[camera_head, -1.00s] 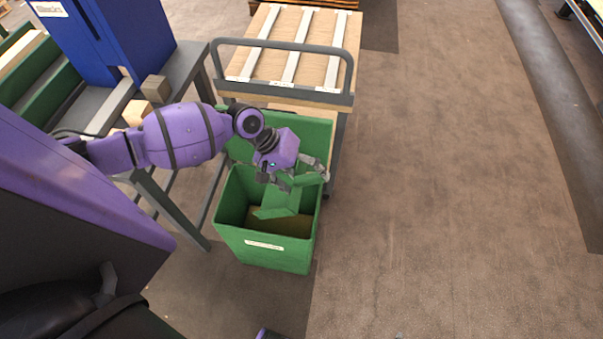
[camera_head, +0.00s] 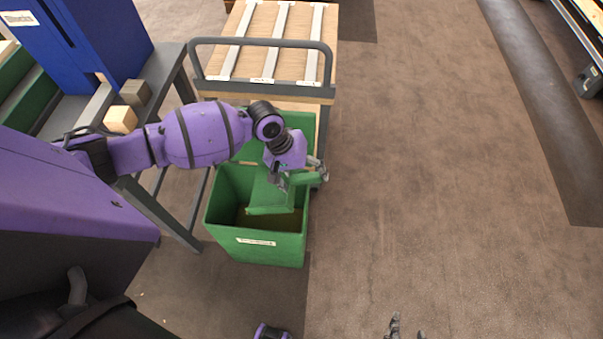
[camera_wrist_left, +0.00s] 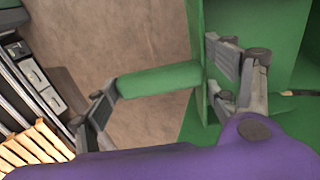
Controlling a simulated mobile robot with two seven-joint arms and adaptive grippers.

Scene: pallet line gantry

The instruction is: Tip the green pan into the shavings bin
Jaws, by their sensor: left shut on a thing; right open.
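The green pan (camera_head: 267,194) is tilted over the open mouth of the green shavings bin (camera_head: 235,242), with its lower end down inside the rim. Brownish material shows at the bottom of the bin. My left gripper (camera_head: 298,178) is shut on the pan's handle, above the bin's right side. In the left wrist view the green handle (camera_wrist_left: 158,80) lies between the two fingers, with the pan's wall at its right end. I cannot see whether anything is left in the pan. My right gripper (camera_head: 406,329) is open and empty at the bottom edge, partly cut off.
A cart (camera_head: 262,90) carrying a slatted wooden panel stands directly behind the bin. A grey bench (camera_head: 172,78) with two wooden blocks (camera_head: 121,119) and a blue machine (camera_head: 110,45) are to the left.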

